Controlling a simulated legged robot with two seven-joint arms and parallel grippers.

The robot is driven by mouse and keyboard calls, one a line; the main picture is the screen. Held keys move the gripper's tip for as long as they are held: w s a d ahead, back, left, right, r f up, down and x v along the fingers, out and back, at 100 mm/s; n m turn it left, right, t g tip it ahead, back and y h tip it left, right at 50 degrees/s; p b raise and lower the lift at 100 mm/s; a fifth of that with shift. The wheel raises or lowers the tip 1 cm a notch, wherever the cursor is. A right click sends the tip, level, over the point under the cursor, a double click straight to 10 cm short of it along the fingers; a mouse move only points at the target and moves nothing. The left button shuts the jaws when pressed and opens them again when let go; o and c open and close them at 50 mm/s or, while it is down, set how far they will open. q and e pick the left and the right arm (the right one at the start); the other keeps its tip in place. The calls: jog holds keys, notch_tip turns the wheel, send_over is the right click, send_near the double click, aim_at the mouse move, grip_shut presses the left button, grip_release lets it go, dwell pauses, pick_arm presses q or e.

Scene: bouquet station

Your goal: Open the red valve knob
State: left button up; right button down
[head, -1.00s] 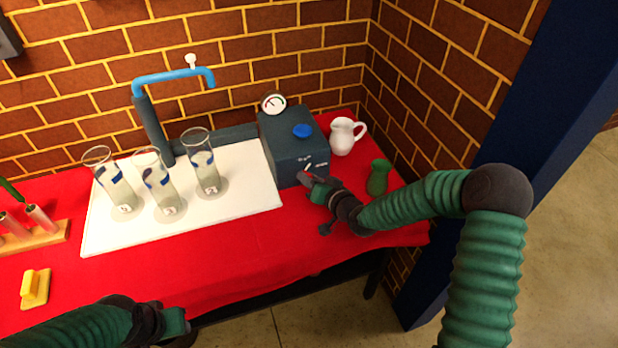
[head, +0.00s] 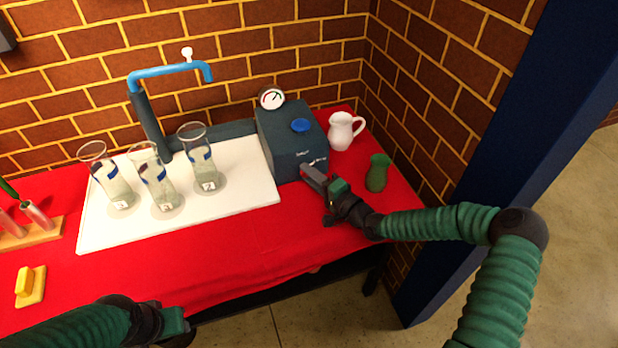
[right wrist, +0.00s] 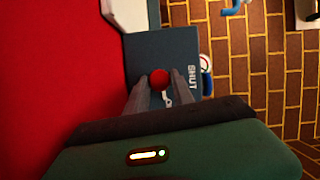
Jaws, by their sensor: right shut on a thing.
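The red valve knob (right wrist: 159,79) shows in the right wrist view, on the front face of a dark blue-grey valve box (right wrist: 150,52) that bears the word SHUT. My right gripper (right wrist: 160,84) is shut on the knob, one finger on each side of it. In the head view, the box (head: 291,146) stands at the right of the table and my right gripper (head: 314,179) reaches its front. The knob is hidden there. My left gripper (head: 178,327) is low in the head view, away from the box; its jaw state is unclear.
A blue cap (head: 301,125) and a gauge (head: 271,99) sit on the box. A white pitcher (head: 341,131) and green vase (head: 377,173) stand to its right. Several glass cylinders stand on a white board (head: 245,186) under a blue spout (head: 165,71). Red cloth in front is mostly clear.

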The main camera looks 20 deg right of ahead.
jog(key=shift+d+f+m+b, duration=0.2)
jog(key=shift+f+m+b, duration=0.1)
jog(key=shift+m, duration=0.3)
jog(key=shift+t, duration=0.3)
jog(key=c, duration=1.3)
grip_release()
jog(key=shift+c, duration=0.2)
jog(key=shift+o, duration=1.1)
jog(key=shift+d, duration=0.1)
jog(key=shift+r, duration=0.1)
